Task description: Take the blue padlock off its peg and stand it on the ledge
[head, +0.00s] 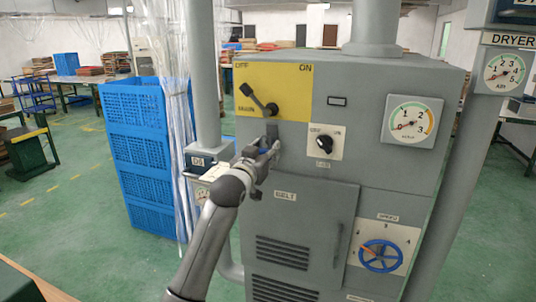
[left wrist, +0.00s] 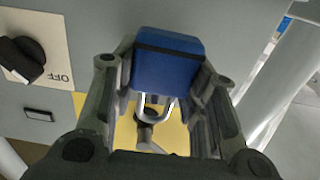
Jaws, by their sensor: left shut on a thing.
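The blue padlock (left wrist: 168,62) is between the fingers of my left gripper (left wrist: 164,74) in the left wrist view. Its metal shackle (left wrist: 171,108) points toward the yellow panel. A grey metal part (left wrist: 148,128) shows by the shackle; I cannot tell whether the shackle is still around a peg. In the head view my left gripper (head: 265,152) is shut at the machine's front, just below the yellow panel (head: 290,88) and its lever (head: 258,100). The padlock is mostly hidden there by the gripper. I cannot clearly make out the ledge. My right gripper is out of view.
A black rotary switch (head: 324,143) is just right of my left gripper. A grey door (head: 300,225) and a blue handwheel (head: 381,256) are lower on the machine. Blue crates (head: 140,150) and a clear plastic curtain (head: 172,100) stand to the left.

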